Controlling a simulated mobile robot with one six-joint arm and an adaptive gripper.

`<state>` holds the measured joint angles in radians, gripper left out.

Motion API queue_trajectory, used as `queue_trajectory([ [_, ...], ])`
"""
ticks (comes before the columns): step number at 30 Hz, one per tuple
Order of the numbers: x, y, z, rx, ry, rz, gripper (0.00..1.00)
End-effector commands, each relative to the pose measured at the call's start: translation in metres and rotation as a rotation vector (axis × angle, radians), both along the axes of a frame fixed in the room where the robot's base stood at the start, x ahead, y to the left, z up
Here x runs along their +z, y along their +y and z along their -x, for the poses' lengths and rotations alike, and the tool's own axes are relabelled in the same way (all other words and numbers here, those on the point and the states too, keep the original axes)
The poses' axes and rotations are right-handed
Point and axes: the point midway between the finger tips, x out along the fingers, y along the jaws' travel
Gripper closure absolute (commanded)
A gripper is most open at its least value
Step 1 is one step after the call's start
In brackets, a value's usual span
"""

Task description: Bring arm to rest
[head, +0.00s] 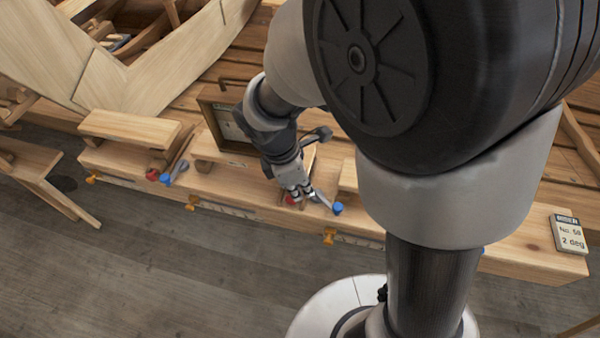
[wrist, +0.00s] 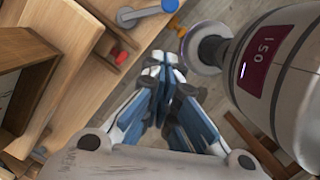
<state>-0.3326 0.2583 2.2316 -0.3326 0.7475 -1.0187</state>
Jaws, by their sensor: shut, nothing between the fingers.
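My arm reaches down from the upper right of the head view, over the front of a long wooden bench (head: 240,208). My gripper (head: 303,196) points down by the bench's front edge, close to a red knob and a grey piece with a blue end. In the wrist view my gripper (wrist: 163,66) has its fingertips together with nothing between them. The red knob (wrist: 121,57) and the blue-ended piece (wrist: 168,6) are apart from the fingers there. In the head view my arm's large joint hides part of the bench.
A framed dark panel (head: 226,128) stands on the bench behind my gripper. Orange clamps (head: 329,236) line the front edge. Pale hull planks (head: 150,75) rise at upper left. The grey floor (head: 130,270) in front is clear.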

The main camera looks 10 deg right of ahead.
Motion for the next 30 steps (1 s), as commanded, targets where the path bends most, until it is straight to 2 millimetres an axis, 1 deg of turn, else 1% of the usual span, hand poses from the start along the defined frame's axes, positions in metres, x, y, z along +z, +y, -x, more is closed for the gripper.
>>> queue_trajectory([
  [12, 0.000, 0.000, 0.000, -0.004, -0.003, -0.001, 1.00],
  [14, 0.002, -0.002, 0.001, -0.030, -0.015, -0.007, 1.00],
  [16, 0.007, -0.007, 0.003, -0.098, -0.045, -0.021, 1.00],
  [17, 0.011, -0.010, 0.005, -0.141, -0.063, -0.031, 1.00],
  [20, 0.024, -0.021, 0.016, -0.340, -0.145, -0.080, 1.00],
  [24, 0.042, -0.039, 0.042, -0.682, -0.267, -0.175, 1.00],
  [27, 0.049, -0.048, 0.064, -0.921, -0.344, -0.253, 1.00],
  [30, 0.051, -0.055, 0.086, -1.142, -0.407, -0.336, 1.00],
])
